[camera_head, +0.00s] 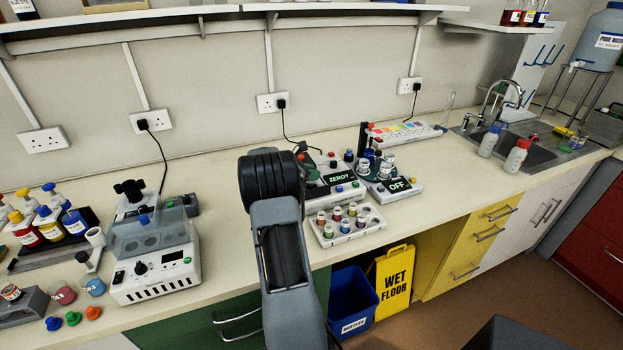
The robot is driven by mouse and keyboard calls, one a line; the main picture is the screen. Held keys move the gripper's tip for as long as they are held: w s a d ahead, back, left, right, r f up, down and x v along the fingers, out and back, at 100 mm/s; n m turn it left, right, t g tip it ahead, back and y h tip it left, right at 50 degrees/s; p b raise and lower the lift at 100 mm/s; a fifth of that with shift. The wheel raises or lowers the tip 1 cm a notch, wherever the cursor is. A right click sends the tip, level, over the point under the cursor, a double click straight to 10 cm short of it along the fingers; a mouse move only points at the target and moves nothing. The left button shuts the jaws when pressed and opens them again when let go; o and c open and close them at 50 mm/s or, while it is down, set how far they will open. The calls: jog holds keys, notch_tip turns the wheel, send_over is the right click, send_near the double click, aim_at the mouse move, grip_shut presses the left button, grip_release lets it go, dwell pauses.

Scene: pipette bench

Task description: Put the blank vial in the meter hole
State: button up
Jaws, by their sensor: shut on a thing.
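A meter (340,178) with a lit display reading "ZERO?" stands on the bench just right of my arm. My arm covers its left side, and I cannot make out its hole. A white rack (325,240) in front of it holds several small vials (347,226) with differently coloured caps. I cannot tell the blank vial among the vials in view.
Right of the meter is a device reading "OFF" (400,186) with small containers behind. A white instrument (155,255) and coloured bottles (48,226) stand left. A blue bin (352,300) and yellow sign (394,283) are below.

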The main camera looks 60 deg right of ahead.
notch_tip(320, 180, down, 2)
jog(key=shift+f, duration=0.25)
jog(key=o, duration=0.9)
jog(key=shift+a, duration=0.1)
jog(key=b+v, duration=0.1)
jog(key=v, duration=1.1)
jog(key=s+a+r+m+t+y, duration=0.1)
jog(key=a+r+m+t+y, duration=0.15)
jog(key=a, duration=0.75)
jog(key=s+a+r+m+t+y, duration=0.1)
jog(key=a+m+t+y, duration=0.15)
jog(key=a, duration=0.65)
jog(key=s+a+m+t+y, duration=0.2)
jog(key=s+a+m+y, duration=0.1)
jog(key=a, duration=0.7)
jog(key=s+a+f+m+t+y, duration=0.1)
jog(key=s+a+m+t+y, duration=0.2)
jog(key=a, duration=0.8)
jog(key=shift+s+m+y, duration=0.4)
jog(key=shift+s+m, duration=0.3)
jog(key=shift+s, duration=0.65)
